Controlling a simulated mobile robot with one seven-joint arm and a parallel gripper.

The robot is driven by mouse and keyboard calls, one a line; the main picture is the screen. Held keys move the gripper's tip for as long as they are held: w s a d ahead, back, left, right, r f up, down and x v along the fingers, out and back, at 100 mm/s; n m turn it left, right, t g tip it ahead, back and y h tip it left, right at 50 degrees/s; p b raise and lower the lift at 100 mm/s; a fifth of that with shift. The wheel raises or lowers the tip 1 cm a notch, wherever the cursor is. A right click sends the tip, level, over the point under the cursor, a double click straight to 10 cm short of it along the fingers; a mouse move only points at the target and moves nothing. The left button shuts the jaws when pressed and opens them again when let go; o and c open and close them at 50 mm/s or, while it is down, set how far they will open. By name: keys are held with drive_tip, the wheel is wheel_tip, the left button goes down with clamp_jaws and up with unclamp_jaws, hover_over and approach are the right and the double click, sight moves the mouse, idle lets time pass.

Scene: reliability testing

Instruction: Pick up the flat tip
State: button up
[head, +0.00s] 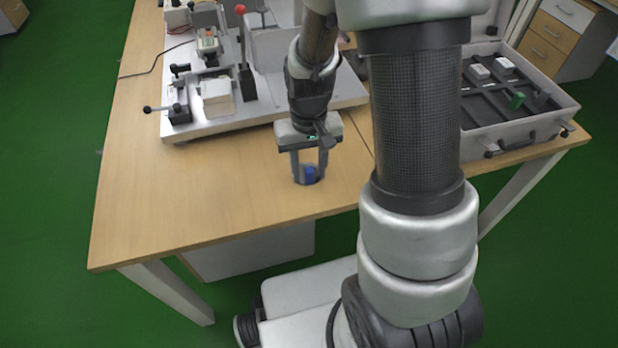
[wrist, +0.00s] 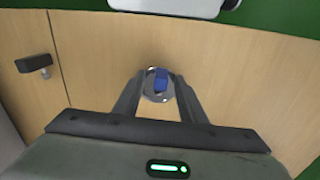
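The flat tip appears to be the small blue piece (head: 310,173) on the wooden table (head: 200,200); its exact shape is too small to tell. In the wrist view the blue piece (wrist: 161,80) stands on a round, silvery disc (wrist: 152,97). My gripper (head: 308,178) points down over the table, with its fingers apart on either side of the blue piece. In the wrist view my gripper (wrist: 158,88) has a finger left and right of the disc, close to its edges. Contact cannot be told.
A white fixture board (head: 225,122) with clamps and a red-knobbed lever stands behind my gripper. An open grey case (head: 515,135) with white and green parts lies at the right. A dark handle-like piece (wrist: 33,63) shows at the wrist view's left. The table's front left is clear.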

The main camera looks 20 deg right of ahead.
clamp_jaws()
